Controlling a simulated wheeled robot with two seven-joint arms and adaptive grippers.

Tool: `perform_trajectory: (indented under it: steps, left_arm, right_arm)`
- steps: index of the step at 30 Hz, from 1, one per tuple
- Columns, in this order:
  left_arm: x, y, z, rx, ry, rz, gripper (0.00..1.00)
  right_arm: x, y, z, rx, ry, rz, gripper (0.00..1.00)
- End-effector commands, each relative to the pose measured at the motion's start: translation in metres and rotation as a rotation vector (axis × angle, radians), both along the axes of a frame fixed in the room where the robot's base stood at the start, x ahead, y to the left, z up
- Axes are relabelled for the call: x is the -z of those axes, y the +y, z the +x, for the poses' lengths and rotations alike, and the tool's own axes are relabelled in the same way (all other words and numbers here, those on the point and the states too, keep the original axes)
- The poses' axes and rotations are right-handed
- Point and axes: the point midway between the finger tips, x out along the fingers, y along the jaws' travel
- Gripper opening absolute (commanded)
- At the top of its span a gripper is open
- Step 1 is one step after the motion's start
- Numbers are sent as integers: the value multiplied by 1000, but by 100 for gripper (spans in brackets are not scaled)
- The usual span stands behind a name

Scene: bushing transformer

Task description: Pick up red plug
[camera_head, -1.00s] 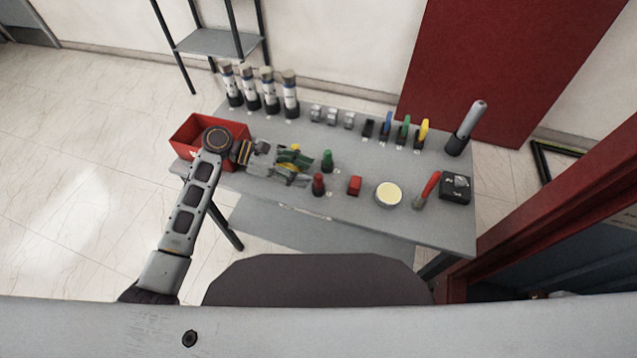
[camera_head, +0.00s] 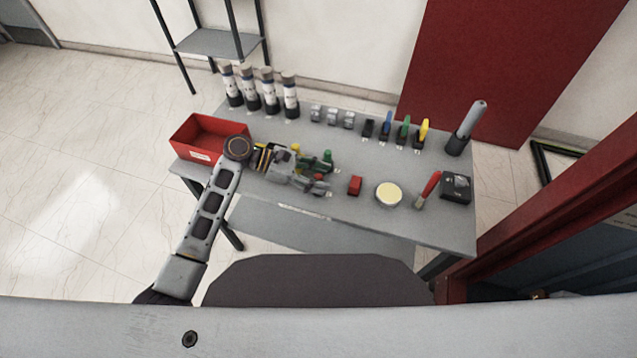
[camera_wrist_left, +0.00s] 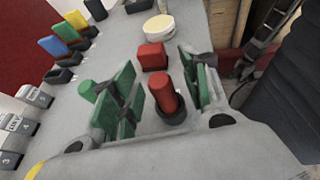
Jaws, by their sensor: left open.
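The red plug (camera_wrist_left: 163,92) stands upright in a dark base on the table, seen in the left wrist view. My left gripper (camera_wrist_left: 158,64) is open, with its green-padded fingers on either side of the plug. Gaps show between the plug and both fingers, so it does not look gripped. In the head view my left gripper (camera_head: 312,174) reaches the plug from the left and hides most of it. A green plug (camera_wrist_left: 87,91) stands just outside the left finger; it also shows in the head view (camera_head: 328,156). My right gripper is in neither view.
A red block (camera_head: 355,185), a round cream-topped disc (camera_head: 389,194), a red-handled tool (camera_head: 430,187) and a black box (camera_head: 456,188) lie to the right. A red bin (camera_head: 197,153) is at the left. Several cylinders and coloured parts line the back.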

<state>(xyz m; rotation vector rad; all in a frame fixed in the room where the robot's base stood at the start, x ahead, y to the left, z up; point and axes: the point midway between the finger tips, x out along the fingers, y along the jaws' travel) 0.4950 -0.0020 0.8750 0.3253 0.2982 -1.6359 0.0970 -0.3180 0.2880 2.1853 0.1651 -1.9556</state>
Motion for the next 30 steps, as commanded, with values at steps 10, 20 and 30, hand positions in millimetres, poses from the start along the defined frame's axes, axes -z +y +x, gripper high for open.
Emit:
perform_trajectory:
  steps: [10,20,30]
  left_arm:
    - [0,0,0,0,0,0,30]
    - [0,0,0,0,0,0,0]
    - [-7,0,0,0,-1,0,0]
  right_arm:
    - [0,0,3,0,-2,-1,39]
    - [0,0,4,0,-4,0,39]
    - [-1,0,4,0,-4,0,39]
